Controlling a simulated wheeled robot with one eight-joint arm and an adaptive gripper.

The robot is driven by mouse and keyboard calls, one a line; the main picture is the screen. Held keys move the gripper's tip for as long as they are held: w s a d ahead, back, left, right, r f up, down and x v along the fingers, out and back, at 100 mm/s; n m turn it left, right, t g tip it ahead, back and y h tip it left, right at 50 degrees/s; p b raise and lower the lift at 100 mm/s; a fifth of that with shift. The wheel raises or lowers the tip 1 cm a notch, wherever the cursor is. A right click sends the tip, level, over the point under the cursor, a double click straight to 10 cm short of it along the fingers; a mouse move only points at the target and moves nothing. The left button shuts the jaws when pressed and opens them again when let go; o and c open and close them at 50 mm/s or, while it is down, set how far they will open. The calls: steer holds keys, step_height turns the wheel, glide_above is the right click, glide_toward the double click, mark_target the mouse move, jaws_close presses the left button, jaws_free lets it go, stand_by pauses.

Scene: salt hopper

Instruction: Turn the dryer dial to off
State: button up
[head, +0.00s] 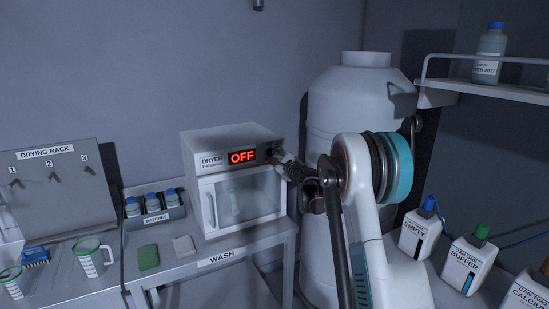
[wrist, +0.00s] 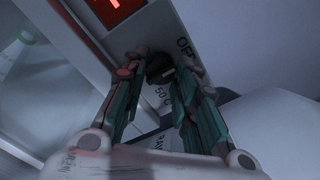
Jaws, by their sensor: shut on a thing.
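The dryer (head: 233,180) is a white box with a glass door on the bench in the head view. Its red display (head: 242,156) reads OFF. The dial (wrist: 158,70) is a dark knob on the panel in the wrist view, with "50 C" and partly hidden "OF" lettering around it. My gripper (wrist: 161,75) reaches the panel with its teal-padded fingers on either side of the dial, shut on it. In the head view my gripper (head: 280,158) is at the right end of the dryer's panel and covers much of the dial. The dial's exact pointer direction cannot be made out.
Bottles in a rack (head: 155,215), a green sponge (head: 148,257) and a pale block (head: 184,246) are on the bench left of the dryer. A large white tank (head: 340,100) stands behind my arm. Labelled containers (head: 420,232) stand at the right.

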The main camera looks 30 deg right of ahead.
stand_by(0.4)
steer(key=o, duration=1)
steer(key=shift+o, duration=0.2)
